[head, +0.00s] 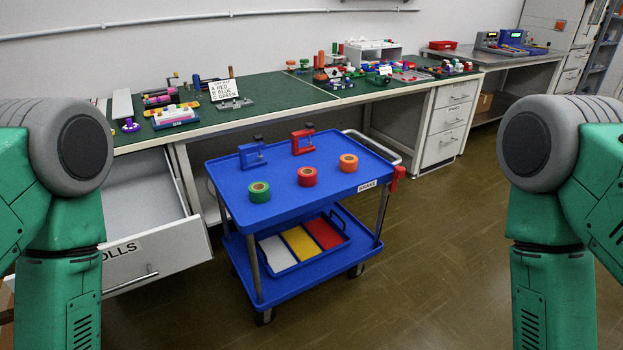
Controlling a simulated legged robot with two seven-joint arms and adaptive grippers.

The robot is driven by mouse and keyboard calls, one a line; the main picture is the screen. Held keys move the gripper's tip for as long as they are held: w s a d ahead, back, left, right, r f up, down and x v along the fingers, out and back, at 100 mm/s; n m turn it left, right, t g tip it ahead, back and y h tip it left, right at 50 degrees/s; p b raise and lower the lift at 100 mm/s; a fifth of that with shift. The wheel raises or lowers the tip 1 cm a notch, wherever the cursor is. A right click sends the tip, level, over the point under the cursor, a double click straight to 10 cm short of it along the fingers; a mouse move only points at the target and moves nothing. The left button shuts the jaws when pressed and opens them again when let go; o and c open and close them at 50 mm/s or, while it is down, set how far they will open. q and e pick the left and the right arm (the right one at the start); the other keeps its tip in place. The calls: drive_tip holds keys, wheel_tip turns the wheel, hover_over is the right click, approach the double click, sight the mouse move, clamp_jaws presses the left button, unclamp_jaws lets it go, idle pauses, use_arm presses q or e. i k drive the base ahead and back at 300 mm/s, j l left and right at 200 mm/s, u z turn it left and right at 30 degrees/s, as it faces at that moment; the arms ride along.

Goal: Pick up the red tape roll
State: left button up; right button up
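The red tape roll (307,177) lies flat on the top shelf of a blue cart (285,222). A green tape roll (259,192) lies to its left and an orange tape roll (348,163) to its right, each apart from it. Nothing touches or covers the red roll. My two green arms show at the left and right picture edges, both well away from the cart. Neither gripper is in the frame.
A blue clamp (252,153) and a red clamp (302,140) stand at the cart's back edge. The lower shelf holds a blue tray with white, yellow and red sections. An open drawer (160,255) juts out left of the cart. Floor (440,270) is clear on the right.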

sight(306, 177)
drive_tip(key=i+l+u, duration=0.15)
drive_tip(key=i+l, duration=0.15)
drive_tip(key=l, duration=0.15)
drive_tip(key=i+l+u, duration=0.15)
drive_tip(key=i+l, duration=0.15)
drive_tip(key=l, duration=0.15)
